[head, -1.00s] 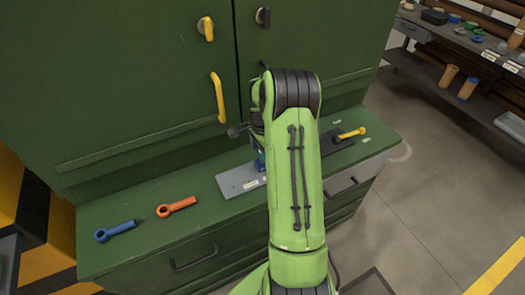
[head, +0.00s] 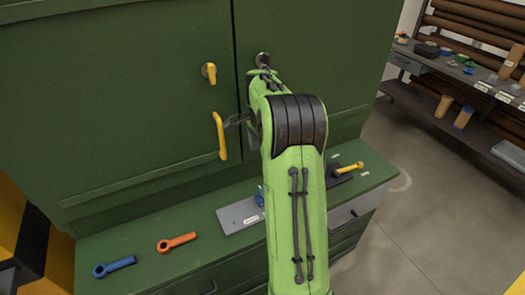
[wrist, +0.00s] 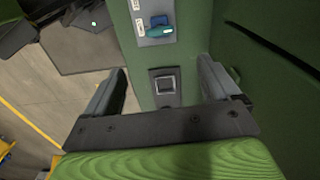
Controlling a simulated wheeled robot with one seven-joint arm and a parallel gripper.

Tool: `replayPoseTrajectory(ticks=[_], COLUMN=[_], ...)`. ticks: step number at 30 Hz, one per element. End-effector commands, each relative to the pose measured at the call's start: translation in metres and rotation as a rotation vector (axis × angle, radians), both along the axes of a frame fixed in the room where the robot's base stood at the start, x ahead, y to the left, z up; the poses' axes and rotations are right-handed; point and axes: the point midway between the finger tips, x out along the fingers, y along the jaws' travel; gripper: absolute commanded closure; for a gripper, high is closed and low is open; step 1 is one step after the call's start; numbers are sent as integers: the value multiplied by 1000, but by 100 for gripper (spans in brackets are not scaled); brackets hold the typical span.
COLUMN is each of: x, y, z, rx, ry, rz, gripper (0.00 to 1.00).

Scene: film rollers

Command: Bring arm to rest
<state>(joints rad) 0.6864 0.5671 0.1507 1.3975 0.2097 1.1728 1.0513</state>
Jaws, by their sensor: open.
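My green arm rises in front of the green cabinet (head: 130,90) in the head view and hides part of it. My gripper (wrist: 165,85) is open and empty in the wrist view, its two dark fingers wide apart. It points down over the green ledge, clear of it. Between and beyond the fingers are a dark plate with a square recess (wrist: 165,86) and a grey plate (wrist: 155,40) holding a small blue-teal piece (wrist: 160,28). In the head view my gripper is mostly hidden behind the arm.
The yellow door handle (head: 220,137) is close left of my arm. Shelves (head: 465,95) stand at right; floor between is clear.

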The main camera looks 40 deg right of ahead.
Motion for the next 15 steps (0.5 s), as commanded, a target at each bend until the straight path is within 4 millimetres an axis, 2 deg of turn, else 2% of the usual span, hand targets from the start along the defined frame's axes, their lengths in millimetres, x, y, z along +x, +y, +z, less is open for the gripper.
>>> replayPoseTrajectory(ticks=[11,14,15], x=[0,-1,-5], y=[2,24,41], z=[1,21,36], rx=[-2,-31,-52], ry=[-1,-23,-37], rz=[8,117,205], gripper=[11,11,11])
